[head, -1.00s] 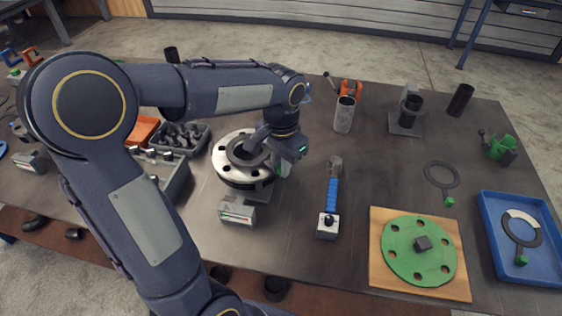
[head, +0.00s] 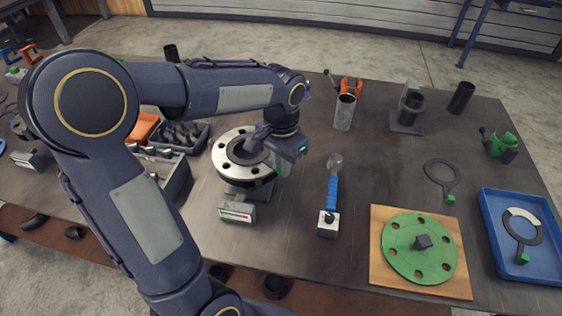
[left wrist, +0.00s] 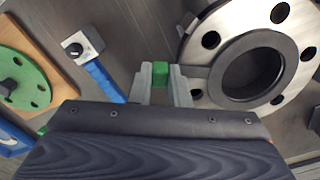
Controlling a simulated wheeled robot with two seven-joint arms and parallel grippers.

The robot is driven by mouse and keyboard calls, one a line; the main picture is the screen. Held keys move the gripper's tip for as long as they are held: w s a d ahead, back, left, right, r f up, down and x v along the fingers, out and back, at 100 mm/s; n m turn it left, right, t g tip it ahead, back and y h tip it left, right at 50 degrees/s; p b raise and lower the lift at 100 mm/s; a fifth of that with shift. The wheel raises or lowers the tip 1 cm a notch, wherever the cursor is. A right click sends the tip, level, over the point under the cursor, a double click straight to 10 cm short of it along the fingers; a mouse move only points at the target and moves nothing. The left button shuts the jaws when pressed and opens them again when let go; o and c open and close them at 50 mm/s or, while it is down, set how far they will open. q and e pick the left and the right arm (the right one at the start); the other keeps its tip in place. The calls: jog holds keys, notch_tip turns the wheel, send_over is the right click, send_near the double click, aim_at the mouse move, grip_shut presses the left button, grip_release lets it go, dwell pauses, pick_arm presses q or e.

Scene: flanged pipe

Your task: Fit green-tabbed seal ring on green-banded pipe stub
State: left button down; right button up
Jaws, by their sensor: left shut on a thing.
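My left gripper (head: 284,158) is over the right side of a pale steel flange (head: 228,166) with several bolt holes. In the left wrist view its fingers (left wrist: 161,84) are shut on a green tab (left wrist: 160,74). A dark seal ring (left wrist: 285,63) lies over the bore of the flange (left wrist: 205,20), and a grey strip runs from the fingers toward it. I cannot tell whether the ring touches the flange face or is just above it. No green band shows clearly on the stub below the flange; the gripper and arm hide part of it. My right gripper is out of view.
A block with a coloured gauge (head: 237,211) stands before the flange, and a blue-handled tool (head: 332,192) lies right. A green disc (head: 394,242) is on a board. Other green-tabbed rings lie on the table (head: 428,166) and in a blue tray (head: 491,215).

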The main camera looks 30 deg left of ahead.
pick_arm(q)
jog(key=c, duration=1.3)
grip_release()
notch_tip(320, 180, up, 8)
jog(key=shift+f, duration=0.25)
notch_tip(320, 180, up, 9)
jog(key=p, duration=0.8)
jog(key=shift+r+p, duration=0.15)
jog(key=shift+p, duration=0.15)
